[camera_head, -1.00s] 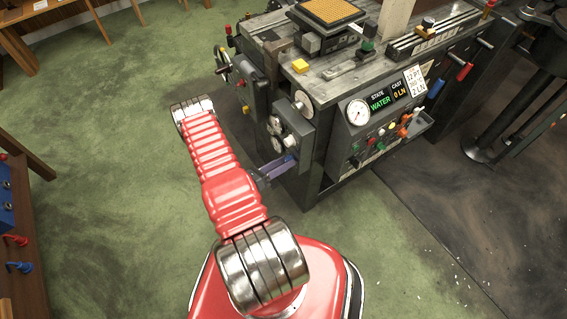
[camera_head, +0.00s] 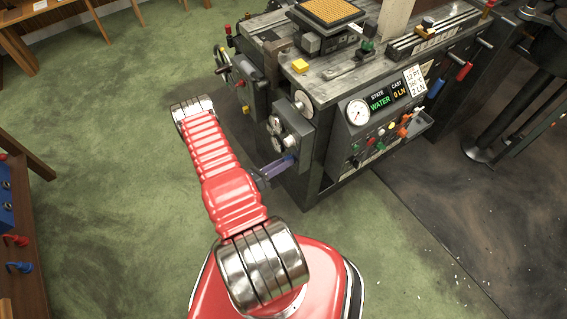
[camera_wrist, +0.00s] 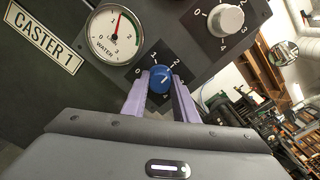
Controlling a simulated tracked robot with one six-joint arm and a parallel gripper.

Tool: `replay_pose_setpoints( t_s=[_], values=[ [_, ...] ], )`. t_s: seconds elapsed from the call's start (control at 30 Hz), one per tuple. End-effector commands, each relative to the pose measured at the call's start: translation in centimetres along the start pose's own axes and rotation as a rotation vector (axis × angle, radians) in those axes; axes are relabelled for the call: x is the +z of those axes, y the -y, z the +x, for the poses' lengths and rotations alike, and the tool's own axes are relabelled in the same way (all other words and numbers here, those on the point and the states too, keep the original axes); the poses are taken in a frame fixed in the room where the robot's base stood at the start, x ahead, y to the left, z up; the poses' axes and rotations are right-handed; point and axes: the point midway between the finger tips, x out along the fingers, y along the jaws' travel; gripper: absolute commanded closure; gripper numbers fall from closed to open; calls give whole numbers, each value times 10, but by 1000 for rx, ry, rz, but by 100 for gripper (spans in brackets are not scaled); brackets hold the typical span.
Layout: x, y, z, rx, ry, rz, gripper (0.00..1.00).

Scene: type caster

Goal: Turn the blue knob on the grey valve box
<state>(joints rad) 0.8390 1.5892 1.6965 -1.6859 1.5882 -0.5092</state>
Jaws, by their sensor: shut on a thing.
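The blue knob (camera_wrist: 160,80) sits on a dark dial plate in the wrist view, with a light pointer line on its face and numbers around it. My gripper (camera_wrist: 160,96) has its two purple fingers on either side of the knob and is shut on it. In the head view my gripper (camera_head: 283,165) reaches the lower front of the grey valve box (camera_head: 291,133), and a bit of blue shows at its fingertips. A white-faced WATER gauge (camera_wrist: 115,37) is up and left of the knob, its red needle near the top.
A silver knob (camera_wrist: 226,19) with its own number scale is up and right of the blue one. A CASTER 1 label (camera_wrist: 45,36) is at the left. In the head view the machine's control panel, with a gauge (camera_head: 357,112), stands right of the box. Green floor is open at left.

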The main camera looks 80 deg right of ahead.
Motion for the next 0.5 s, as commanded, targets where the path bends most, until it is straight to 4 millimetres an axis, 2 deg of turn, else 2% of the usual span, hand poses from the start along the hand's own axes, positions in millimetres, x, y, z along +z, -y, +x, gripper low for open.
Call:
replay_pose_setpoints(
  t_s=[0.27,0.5],
  values=[
    [0,-1,0,3,-1,72,96],
    [0,-1,0,4,-1,222,96]
  ],
)
